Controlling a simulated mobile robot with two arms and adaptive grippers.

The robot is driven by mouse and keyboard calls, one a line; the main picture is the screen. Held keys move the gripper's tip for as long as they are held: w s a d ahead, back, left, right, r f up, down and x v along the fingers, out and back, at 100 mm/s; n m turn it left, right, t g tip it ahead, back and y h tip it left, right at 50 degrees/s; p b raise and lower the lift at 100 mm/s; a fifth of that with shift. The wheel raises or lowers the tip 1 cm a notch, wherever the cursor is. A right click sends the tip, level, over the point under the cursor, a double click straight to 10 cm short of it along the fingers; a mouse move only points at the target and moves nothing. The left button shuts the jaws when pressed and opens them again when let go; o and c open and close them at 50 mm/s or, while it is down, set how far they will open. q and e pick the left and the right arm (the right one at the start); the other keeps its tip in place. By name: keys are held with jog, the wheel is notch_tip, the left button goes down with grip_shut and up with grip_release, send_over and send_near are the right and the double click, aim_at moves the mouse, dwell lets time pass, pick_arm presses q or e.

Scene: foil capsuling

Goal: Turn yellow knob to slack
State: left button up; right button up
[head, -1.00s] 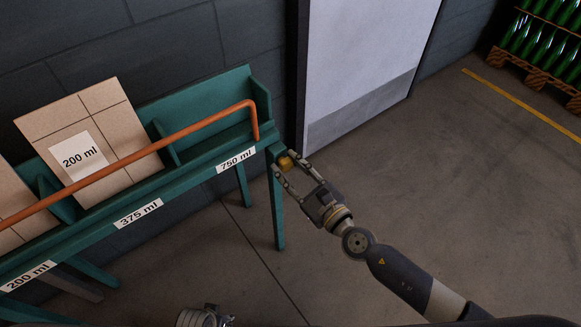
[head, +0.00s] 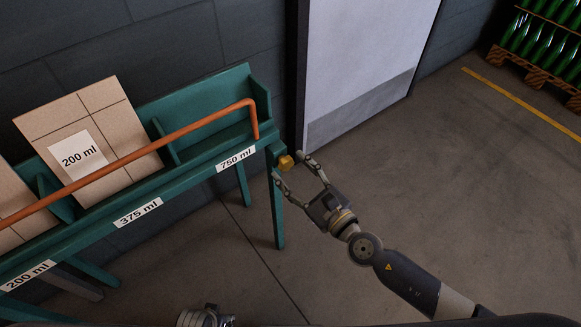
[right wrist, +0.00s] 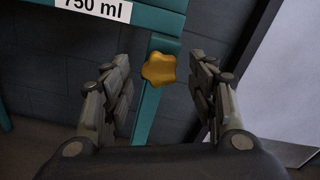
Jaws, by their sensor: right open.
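The yellow knob (head: 286,163) is a small lobed knob on the right end of the green rack (head: 205,168), near the top of its leg. It also shows in the right wrist view (right wrist: 159,69), centred between my fingers and beyond them. My right gripper (head: 291,168) is open, with its two fingertips spread to either side of the knob and apart from it. In the right wrist view the gripper (right wrist: 160,75) is empty. Only a small piece of my left arm seems to show at the bottom edge of the head view; its gripper jaws cannot be made out.
An orange rail (head: 190,130) runs along the rack's front. A carton marked 200 ml (head: 110,120) leans in the rack; the 750 ml bay is empty. A pale door (head: 365,60) stands behind. Green bottles on a pallet (head: 545,70) are far right. Floor (head: 460,190) is clear.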

jog(key=v, duration=1)
jog(key=shift+s, duration=0.15)
jog(key=shift+d, duration=0.15)
